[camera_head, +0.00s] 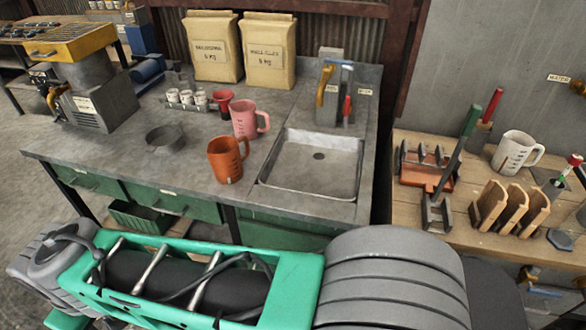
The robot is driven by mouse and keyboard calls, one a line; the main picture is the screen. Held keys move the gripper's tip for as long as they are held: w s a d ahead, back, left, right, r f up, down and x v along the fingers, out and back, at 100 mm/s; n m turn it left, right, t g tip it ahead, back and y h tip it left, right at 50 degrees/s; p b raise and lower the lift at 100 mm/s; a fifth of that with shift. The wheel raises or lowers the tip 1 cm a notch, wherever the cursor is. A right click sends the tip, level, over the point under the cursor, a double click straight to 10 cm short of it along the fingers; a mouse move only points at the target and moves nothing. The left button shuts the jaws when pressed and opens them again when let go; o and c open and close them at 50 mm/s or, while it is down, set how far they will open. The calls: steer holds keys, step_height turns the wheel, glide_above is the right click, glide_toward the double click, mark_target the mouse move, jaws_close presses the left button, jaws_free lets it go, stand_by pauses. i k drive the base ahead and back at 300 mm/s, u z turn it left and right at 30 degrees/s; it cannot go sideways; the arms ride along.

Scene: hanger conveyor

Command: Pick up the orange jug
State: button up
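The orange jug (227,160) stands upright on the grey workbench (110,150), near its front edge and left of the sink. Its handle points right, and a small pale label shows low on its front. A pink jug (248,119) stands just behind it to the right, with its handle also to the right. Nothing is seen touching the orange jug. My gripper is not in view; only green and dark grey parts of my own body show along the bottom.
A sink (316,163) is right of the jug. Paper sacks (266,52) stand at the back. A wooden bench (462,200) at right holds a white jug (515,152).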

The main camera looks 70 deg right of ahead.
mark_target(222, 152)
steer(key=k, duration=0.6)
steer(key=z, duration=1)
steer(key=i, duration=0.5)
